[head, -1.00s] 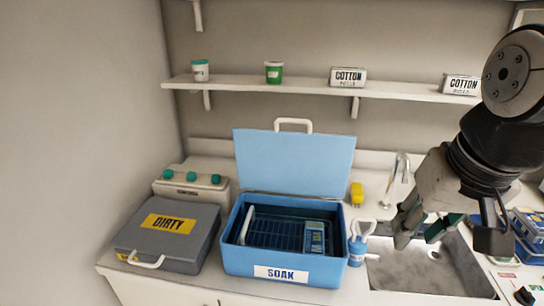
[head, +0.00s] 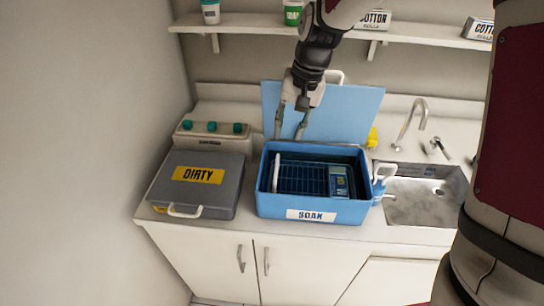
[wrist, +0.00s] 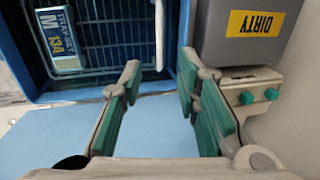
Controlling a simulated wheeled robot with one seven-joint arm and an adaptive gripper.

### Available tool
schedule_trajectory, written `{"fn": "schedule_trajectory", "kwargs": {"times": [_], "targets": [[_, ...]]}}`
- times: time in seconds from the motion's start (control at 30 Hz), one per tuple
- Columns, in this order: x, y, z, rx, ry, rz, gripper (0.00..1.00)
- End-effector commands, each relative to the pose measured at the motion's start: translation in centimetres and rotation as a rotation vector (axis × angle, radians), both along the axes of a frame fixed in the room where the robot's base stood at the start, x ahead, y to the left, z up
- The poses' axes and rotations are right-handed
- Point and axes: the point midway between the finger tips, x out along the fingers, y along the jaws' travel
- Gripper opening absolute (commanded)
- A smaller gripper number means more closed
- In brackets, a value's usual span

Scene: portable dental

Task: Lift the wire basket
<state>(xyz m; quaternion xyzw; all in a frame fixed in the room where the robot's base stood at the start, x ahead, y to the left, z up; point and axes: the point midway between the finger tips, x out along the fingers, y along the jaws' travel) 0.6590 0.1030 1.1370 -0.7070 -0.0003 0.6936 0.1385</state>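The wire basket (head: 302,178) is dark and sits inside the blue SOAK tub (head: 335,211). Its white handle (head: 276,173) stands at the basket's left side. In the wrist view the basket (wrist: 105,30) fills the upper part, with the white handle (wrist: 159,32) at its right. My gripper (head: 289,136) is open and empty above the tub's back edge, in front of the raised lid (head: 345,112). In the wrist view my gripper (wrist: 160,66) has its green-padded fingers spread on either side of the handle's line. Handle and fingers look apart; the height gap is unclear.
A label block (head: 340,182) lies at the basket's right end. The grey DIRTY case (head: 195,200) stands left of the tub, with a white box with green knobs (head: 212,143) behind. A blue jug (head: 379,184) and the sink (head: 425,203) are right.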

Motion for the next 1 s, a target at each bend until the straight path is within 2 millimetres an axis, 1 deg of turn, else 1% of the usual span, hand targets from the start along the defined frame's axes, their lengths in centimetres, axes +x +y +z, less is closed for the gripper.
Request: {"fn": "schedule_trajectory", "kwargs": {"times": [0.17, 0.4, 0.6, 0.7, 0.8, 1.0], "targets": [[-0.2, 0.6, -2.9, -0.001, 0.006, 0.002, 0.3], [0.0, 1.5, -7.5, -0.001, 0.005, 0.003, 0.3], [0.2, 2.1, -10.7, -0.001, 0.004, 0.003, 0.3], [0.3, 2.3, -11.7, -0.001, 0.002, 0.002, 0.3], [0.4, 2.4, -12.3, -0.001, 0.001, 0.002, 0.3], [0.4, 2.4, -12.7, -0.001, -0.001, 0.002, 0.3]]}}
